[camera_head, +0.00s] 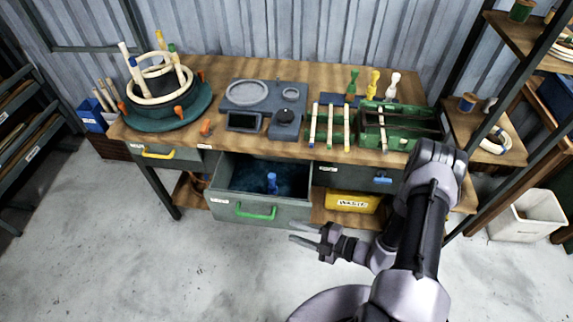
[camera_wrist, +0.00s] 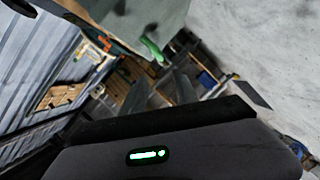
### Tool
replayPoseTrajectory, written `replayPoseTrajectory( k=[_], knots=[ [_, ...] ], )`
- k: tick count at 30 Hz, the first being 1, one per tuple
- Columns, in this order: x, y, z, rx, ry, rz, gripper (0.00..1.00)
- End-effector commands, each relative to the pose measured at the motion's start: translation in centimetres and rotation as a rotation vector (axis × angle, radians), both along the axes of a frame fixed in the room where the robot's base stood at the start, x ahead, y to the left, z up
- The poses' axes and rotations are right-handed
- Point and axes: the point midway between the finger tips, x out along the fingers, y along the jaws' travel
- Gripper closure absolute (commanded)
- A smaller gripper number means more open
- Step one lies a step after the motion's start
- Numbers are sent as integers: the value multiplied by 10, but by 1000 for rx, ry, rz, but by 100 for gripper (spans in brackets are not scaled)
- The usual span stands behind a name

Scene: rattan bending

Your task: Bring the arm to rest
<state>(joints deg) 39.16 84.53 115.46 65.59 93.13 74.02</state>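My gripper (camera_head: 306,240) is in front of the workbench (camera_head: 222,82), to the right of the open drawer (camera_head: 237,213) with the green handle. Its two fingers point left and stand apart, with nothing seen between them. It hangs in the air, apart from the drawer front. My grey arm comes up from the lower right and bends down to the gripper.
A blue object (camera_head: 272,183) stands in the open drawer. The bench top holds a round bending jig (camera_head: 168,113), a scale (camera_head: 245,95) and a green rack (camera_head: 400,122). A white bin (camera_head: 527,216) stands at right. The floor at front left is clear.

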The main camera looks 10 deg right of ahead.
Motion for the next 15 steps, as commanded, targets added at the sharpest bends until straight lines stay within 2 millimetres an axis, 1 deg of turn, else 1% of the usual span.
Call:
replayPoseTrajectory(
  k=[2,4,5,6,8,9,10,11,12,14,15],
  knots=[
    [2,0,5,-15,-19,17,64],
    [8,3,26,-78,-100,97,64],
    [12,5,42,-125,-162,157,64],
    [15,10,67,-204,-267,259,64],
    [15,21,110,-343,-463,447,64],
    [11,29,139,-438,-607,581,64],
    [6,35,159,-510,-716,684,64],
    [0,41,178,-581,-828,787,64],
    [-10,47,202,-675,-982,926,64],
    [-29,54,234,-813,-1220,1139,64],
    [-42,57,253,-903,-1380,1283,64]
  ],
)
